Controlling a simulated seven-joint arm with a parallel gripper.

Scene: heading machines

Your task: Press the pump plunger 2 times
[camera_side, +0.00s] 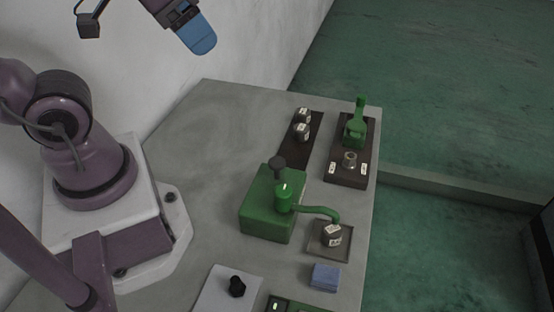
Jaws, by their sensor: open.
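The pump is a green box (266,208) on the grey table. Its dark round plunger knob (277,163) stands up at the top, behind a short green cylinder (284,197) with a small light on it. A green spout (321,211) curves right from the pump over a small dark labelled container (332,235) on a square tray (317,250). My gripper (199,38) is at the top of the view, blue at its end, high above and to the left of the pump. It is open and touches nothing. Its fingers are hard to make out.
A dark strip (293,157) holds two labelled dark containers (301,123). A dark board (347,180) carries a green lever device (355,127) and a metal fitting (349,158). A blue block (325,276) and a white panel with a black knob (237,286) are nearer.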

